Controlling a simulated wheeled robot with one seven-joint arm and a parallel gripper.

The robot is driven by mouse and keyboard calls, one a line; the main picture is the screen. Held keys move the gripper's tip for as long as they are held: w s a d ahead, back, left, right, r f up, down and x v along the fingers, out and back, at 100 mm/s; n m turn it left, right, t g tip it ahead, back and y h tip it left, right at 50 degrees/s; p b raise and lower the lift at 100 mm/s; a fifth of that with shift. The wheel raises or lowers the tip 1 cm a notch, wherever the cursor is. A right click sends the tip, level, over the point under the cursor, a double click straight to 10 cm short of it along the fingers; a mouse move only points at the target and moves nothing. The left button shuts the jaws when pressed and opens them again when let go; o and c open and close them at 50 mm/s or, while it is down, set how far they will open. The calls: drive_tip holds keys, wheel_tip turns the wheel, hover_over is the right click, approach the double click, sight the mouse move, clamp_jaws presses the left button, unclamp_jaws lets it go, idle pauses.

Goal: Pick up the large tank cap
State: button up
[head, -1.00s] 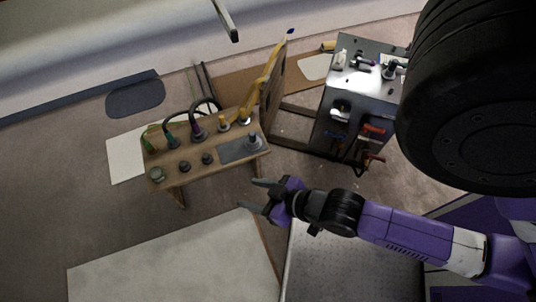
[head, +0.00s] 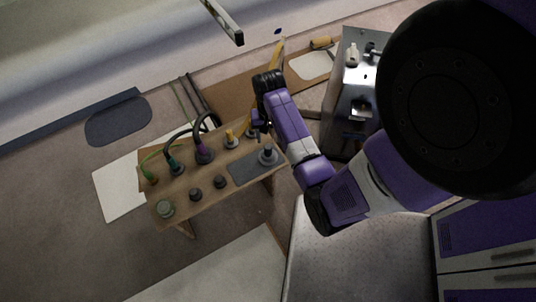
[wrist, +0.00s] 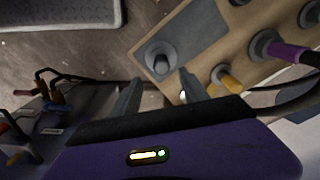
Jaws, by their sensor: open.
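A low wooden bench (head: 180,217) holds several caps and fittings. A round grey piece with a dark upright knob (head: 268,156) stands on a dark grey mat (head: 245,173) at the bench's right end; it also shows in the wrist view (wrist: 159,58). A wider grey-green round cap (head: 165,208) sits at the front left corner. I cannot tell for sure which is the large tank cap. My gripper (head: 259,124) is above the bench's right back end. In the wrist view my gripper (wrist: 160,82) is open and empty, its fingers either side of the knobbed piece's near side.
Two small dark caps (head: 195,194) (head: 220,181) stand along the front edge. Hose fittings with green, purple (head: 204,152) and yellow (head: 231,141) collars stand behind. A dark tool cart (head: 346,105) is right of the bench. A white board (head: 115,190) lies on the floor at left.

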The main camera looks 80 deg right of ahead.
sight(268, 146)
wheel_tip(268, 146, down, 8)
drive_tip(key=b, duration=0.2)
drive_tip(key=shift+w+r+b, duration=0.15)
drive_tip(key=shift+r+b, duration=0.05)
drive_tip(key=shift+b, duration=0.1)
clamp_jaws()
